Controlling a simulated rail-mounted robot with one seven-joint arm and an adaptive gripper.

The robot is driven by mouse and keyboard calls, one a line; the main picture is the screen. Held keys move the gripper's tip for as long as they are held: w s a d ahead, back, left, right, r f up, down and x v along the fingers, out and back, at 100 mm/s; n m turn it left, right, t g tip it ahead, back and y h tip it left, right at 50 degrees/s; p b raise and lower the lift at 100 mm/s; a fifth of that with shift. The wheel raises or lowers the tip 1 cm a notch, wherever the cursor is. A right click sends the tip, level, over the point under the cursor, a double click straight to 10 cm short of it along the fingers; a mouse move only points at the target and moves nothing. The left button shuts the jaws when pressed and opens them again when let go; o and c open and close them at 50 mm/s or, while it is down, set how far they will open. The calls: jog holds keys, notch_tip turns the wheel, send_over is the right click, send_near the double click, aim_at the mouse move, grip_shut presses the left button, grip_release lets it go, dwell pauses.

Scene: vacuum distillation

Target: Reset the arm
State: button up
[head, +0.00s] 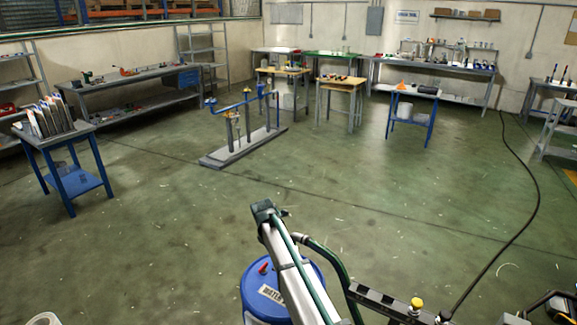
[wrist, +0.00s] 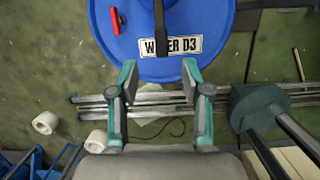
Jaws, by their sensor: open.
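My gripper (wrist: 160,92) shows in the wrist view with its two teal and grey fingers spread apart and nothing between their tips. A blue drum (wrist: 215,22) labelled WATER D3 lies beyond the fingertips at the top of that view. A red piece (wrist: 115,20) is on the drum's top. The drum also shows in the head view (head: 254,284) at the bottom centre, partly hidden by a long pale beam. I cannot make out my gripper's fingers in the head view.
A blue side table (head: 72,182) with upright folders stands at left. A low grey stand (head: 235,150) with blue pipework is mid-floor. Workbenches line the back wall. A black cable (head: 520,230) runs along the floor at right. White rolls (wrist: 45,123) lie below the gripper. The central floor is open.

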jog(key=s+d+f+m+g, duration=0.1)
jog(key=s+d+f+m, duration=0.4)
jog(key=s+f+m, duration=0.4)
jog(key=s+d+f+m+g, duration=0.2)
jog(key=s+d+f+m, duration=0.35)
jog(key=s, duration=0.55)
jog(key=s+d+f+m+g, duration=0.1)
jog(key=s+d+f+m, duration=0.4)
jog(key=s+f+m, duration=0.4)
jog(key=s+d+f+m+g, duration=0.1)
jog(key=s+d+f+m, duration=0.1)
jog(key=s, duration=0.9)
jog(key=s+d+f+m+g+y, duration=0.1)
jog(key=s+d, duration=0.3)
jog(key=s, duration=0.7)
jog(key=s+d+f+m+g, duration=0.3)
jog(key=s+d, duration=0.1)
jog(key=s, duration=0.7)
jog(key=shift+f+b, duration=0.3)
jog(key=shift+b, duration=0.05)
